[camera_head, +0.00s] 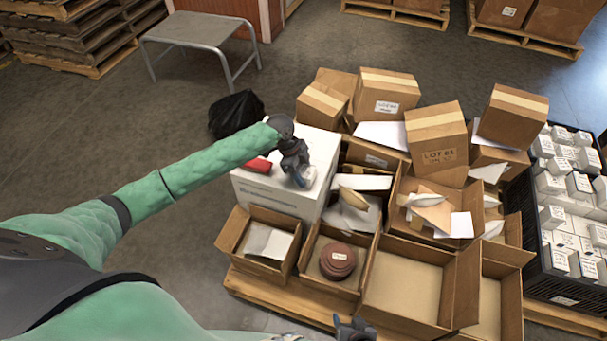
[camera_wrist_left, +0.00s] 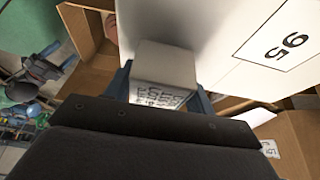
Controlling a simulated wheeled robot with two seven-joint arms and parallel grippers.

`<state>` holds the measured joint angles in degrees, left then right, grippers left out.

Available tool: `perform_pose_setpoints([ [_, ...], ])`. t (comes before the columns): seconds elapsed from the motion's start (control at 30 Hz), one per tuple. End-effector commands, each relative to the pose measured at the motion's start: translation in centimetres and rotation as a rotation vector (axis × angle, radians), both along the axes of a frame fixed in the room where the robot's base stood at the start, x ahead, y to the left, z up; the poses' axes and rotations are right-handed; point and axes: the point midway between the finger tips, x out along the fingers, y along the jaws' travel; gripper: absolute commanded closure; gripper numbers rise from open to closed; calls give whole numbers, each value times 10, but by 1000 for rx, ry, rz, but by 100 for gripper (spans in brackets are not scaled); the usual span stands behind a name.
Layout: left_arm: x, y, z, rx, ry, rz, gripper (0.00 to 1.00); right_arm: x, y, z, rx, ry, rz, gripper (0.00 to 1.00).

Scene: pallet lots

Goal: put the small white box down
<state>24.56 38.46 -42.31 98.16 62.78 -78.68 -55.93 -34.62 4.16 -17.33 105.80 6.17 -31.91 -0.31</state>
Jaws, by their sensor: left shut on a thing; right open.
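My left gripper (camera_head: 298,174) is over the top of a large white box (camera_head: 277,199) on the pallet. In the left wrist view, the gripper is shut on the small white box (camera_wrist_left: 165,68), with a finger on either side of it. Dark print shows on the small box's near face. The large white box (camera_wrist_left: 225,35), with a "95" label, fills the background there. I cannot tell whether the small box touches it. In the head view, the gripper mostly hides the small box. My right gripper (camera_head: 353,327) is open at the bottom edge, partly cut off.
A red object (camera_head: 258,164) lies on the large box beside my left gripper. Open cartons stand in front, one holding a brown round item (camera_head: 338,261). Closed cartons (camera_head: 437,140) are stacked behind. A black crate (camera_head: 563,289) of small white boxes stands at right.

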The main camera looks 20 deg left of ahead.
Motion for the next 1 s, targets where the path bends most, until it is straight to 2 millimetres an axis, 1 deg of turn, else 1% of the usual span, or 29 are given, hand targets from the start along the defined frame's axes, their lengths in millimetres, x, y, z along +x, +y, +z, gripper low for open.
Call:
perform_pose_setpoints([
  [0.03,0,0,-6,0,0,1,72,0,0,0,0,0,0,38],
  [0.1,1,0,-9,0,-1,1,72,0,0,0,0,0,0,38],
  [0.43,1,0,-11,0,-1,0,72,0,0,0,-1,1,0,38],
  [0.47,1,0,-12,0,-1,0,42,0,-1,0,-1,1,0,38],
  [0.5,0,0,-12,0,-1,0,34,0,-1,0,-1,1,0,38],
  [0.57,1,0,-11,0,-1,0,24,0,-1,0,-1,1,0,38],
  [0.87,1,0,-10,0,-1,0,24,1,-1,0,-2,1,-1,38],
  [1.0,1,4,-1,1,-3,1,24,1,-1,0,-2,0,0,38],
])
